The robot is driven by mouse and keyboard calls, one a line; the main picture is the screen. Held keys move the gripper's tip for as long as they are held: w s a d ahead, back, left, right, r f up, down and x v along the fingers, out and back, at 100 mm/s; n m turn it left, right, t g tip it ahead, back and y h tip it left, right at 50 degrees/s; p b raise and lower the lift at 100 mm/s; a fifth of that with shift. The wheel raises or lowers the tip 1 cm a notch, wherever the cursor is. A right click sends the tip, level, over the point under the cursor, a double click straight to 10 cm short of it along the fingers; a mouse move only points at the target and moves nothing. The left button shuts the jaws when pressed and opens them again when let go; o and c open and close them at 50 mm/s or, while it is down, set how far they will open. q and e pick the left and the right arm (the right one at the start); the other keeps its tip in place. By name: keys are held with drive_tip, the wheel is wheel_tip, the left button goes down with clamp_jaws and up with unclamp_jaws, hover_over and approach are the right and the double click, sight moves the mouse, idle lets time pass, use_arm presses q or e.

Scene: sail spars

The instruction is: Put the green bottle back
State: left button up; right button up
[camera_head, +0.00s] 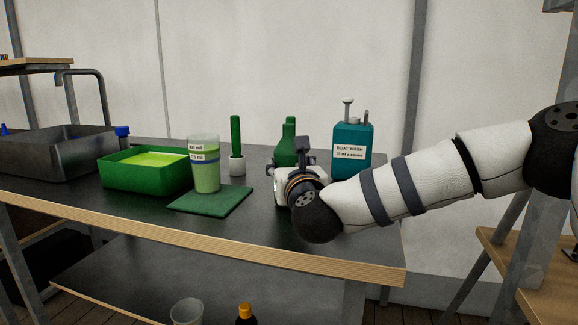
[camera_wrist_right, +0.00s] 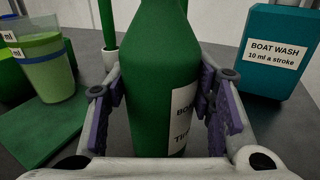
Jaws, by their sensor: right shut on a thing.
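The green bottle (camera_head: 288,140) is at the back of the dark worktop in the head view, with its lower part hidden behind my right gripper (camera_head: 298,172). In the right wrist view the green bottle (camera_wrist_right: 160,70) is upright between the two fingers of my right gripper (camera_wrist_right: 163,98), which is shut on it. Part of a white label faces right. Its base is hidden, so I cannot tell whether it touches the worktop. My left gripper is not in view.
The teal boat wash pump bottle (camera_head: 352,148) stands close to the right of the green bottle. To the left are a green-handled brush in a white holder (camera_head: 237,165), a measuring cup (camera_head: 205,170), a green mat (camera_head: 212,200), a green tray (camera_head: 118,180) and a metal sink (camera_head: 50,160).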

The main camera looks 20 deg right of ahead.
drive_tip(key=shift+f, duration=0.25)
drive_tip(key=o, duration=1.5)
drive_tip(key=shift+c, duration=0.2)
drive_tip(key=shift+r, duration=0.15)
drive_tip(key=shift+s+r, duration=0.15)
drive_tip(key=shift+r, duration=0.05)
drive_tip(key=s, duration=0.4)
drive_tip(key=s+a, duration=0.1)
drive_tip(key=s, duration=0.6)
drive_tip(key=shift+s+a+f, duration=0.1)
drive_tip(key=shift+s+a, duration=0.2)
drive_tip(key=shift+a, duration=0.05)
